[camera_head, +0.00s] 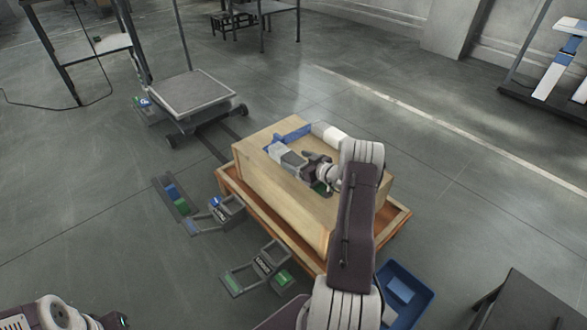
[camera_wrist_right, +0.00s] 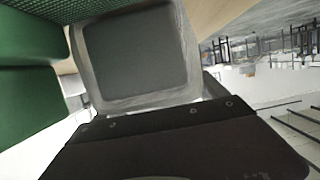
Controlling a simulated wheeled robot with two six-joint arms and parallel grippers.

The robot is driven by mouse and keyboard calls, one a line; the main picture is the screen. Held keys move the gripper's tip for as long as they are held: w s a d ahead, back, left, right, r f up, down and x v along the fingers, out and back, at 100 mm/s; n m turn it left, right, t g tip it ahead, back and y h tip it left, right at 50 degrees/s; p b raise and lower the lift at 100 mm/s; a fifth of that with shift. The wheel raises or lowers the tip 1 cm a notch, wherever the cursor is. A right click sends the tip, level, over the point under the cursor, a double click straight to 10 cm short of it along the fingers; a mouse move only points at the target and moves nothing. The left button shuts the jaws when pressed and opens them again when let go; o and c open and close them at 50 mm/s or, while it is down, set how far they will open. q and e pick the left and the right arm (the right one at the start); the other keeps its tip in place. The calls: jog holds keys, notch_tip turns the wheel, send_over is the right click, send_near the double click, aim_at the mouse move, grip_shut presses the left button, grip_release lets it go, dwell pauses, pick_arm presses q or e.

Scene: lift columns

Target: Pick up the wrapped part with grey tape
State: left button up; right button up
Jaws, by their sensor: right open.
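A pale piece with a dark grey band (camera_head: 288,157), seemingly the wrapped part with grey tape, is on top of the wooden crate (camera_head: 282,205). My right gripper (camera_head: 306,164) is open right beside it; I cannot tell whether the fingers touch it or straddle it. In the right wrist view a grey square face with a pale rim (camera_wrist_right: 135,55) fills the middle, very close to the dark gripper body. It seems to be the same part, but that is not certain. Only part of my left arm shows at the lower left, without its fingers.
A blue piece (camera_head: 292,135) and a white roll (camera_head: 327,132) are near the crate's far edge. A green thing (camera_wrist_right: 30,105) is close at left in the wrist view. A blue bin (camera_head: 408,295) stands at lower right. Grey frames (camera_head: 262,268) lie on the floor, left.

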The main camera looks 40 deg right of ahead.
jog(key=shift+r, duration=0.1)
grip_shut()
